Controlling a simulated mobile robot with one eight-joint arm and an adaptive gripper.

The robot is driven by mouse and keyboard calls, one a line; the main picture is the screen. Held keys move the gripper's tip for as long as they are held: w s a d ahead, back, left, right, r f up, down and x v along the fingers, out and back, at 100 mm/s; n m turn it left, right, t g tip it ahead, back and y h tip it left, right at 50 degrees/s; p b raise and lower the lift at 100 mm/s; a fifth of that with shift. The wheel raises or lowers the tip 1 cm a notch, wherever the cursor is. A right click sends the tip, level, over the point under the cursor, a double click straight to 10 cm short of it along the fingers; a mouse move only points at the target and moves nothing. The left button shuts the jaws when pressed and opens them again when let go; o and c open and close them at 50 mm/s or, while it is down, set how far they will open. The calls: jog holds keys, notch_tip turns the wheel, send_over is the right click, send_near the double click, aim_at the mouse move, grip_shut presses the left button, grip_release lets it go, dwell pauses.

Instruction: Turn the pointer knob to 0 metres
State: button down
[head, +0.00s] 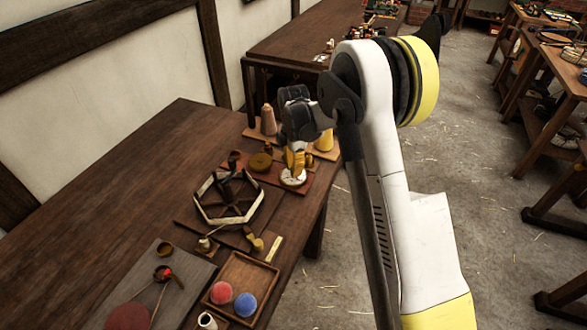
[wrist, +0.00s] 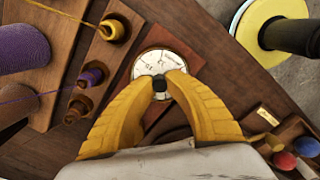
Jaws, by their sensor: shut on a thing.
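A pale round dial (wrist: 160,62) with dark markings lies on a reddish-brown board in the wrist view. Its dark pointer knob (wrist: 160,84) stands at the near part of the dial, between the fingertips. My gripper (wrist: 159,88) has yellow fingers and is shut on the knob from above. In the head view the dial (head: 293,178) sits near the table's right edge, with my gripper (head: 295,165) over it. The knob is hidden there by the fingers. The markings are too small to read, and I cannot tell where the pointer points.
A hexagonal wooden frame (head: 228,215) with spokes stands just left of the dial. Spools, including a yellow one (wrist: 113,30) and a purple one (wrist: 92,76), stand close by. A tray (head: 240,287) holds a red and a blue ball. The left part of the table is clear.

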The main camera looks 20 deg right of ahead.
dwell(0.3)
jog(key=c, duration=1.3)
grip_release()
jog(key=shift+c, duration=0.2)
jog(key=shift+r, duration=0.1)
notch_tip(320, 180, up, 12)
